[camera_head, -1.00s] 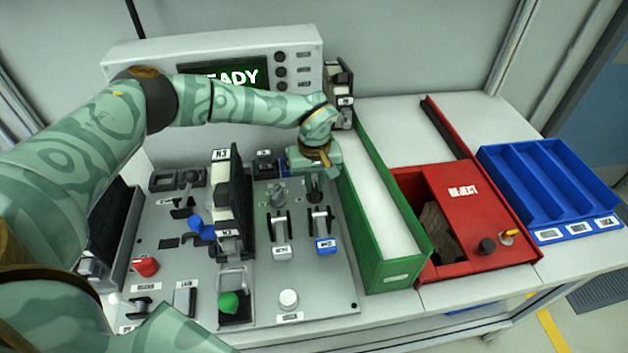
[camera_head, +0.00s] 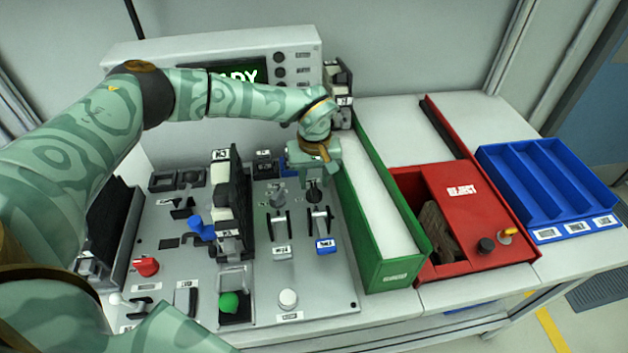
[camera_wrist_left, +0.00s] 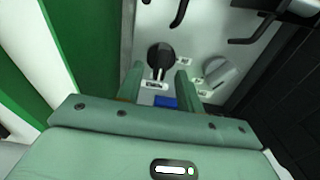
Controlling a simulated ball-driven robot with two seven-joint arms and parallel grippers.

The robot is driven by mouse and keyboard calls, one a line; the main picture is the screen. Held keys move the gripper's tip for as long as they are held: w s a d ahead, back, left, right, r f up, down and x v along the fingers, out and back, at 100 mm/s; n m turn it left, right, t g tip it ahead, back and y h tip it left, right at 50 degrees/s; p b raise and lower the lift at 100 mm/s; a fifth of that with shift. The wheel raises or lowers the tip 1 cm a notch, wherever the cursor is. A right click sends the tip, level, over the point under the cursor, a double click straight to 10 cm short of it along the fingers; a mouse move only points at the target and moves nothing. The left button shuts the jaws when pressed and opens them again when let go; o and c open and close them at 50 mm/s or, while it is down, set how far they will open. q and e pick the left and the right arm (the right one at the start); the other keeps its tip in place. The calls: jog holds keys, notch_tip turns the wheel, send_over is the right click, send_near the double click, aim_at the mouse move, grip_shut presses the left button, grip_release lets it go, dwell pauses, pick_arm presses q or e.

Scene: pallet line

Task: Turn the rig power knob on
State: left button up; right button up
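A black round knob (camera_wrist_left: 160,57) with a pale pointer line stands on the grey panel in the left wrist view. A grey knob (camera_wrist_left: 217,74) sits to its right; it also shows in the head view (camera_head: 277,194). The labels are too small to read, so I cannot tell which is rig power. My left gripper (camera_wrist_left: 157,78) is open, its two fingers apart on either side of the black knob's near edge. My right gripper is not in view.
A green bin (camera_head: 405,275) stands close right of my left gripper. Beyond it are a red reject box (camera_head: 485,215) and a blue tray (camera_head: 545,180). A tall dark rack (camera_head: 240,195) stands left. A screen (camera_head: 240,78) is partly covered by my arm.

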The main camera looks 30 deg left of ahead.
aim_at(314, 187)
pick_arm(q)
notch_tip(314, 187, up, 15)
jog(key=p, duration=0.2)
jog(key=shift+p, duration=0.3)
jog(key=shift+r, duration=0.1)
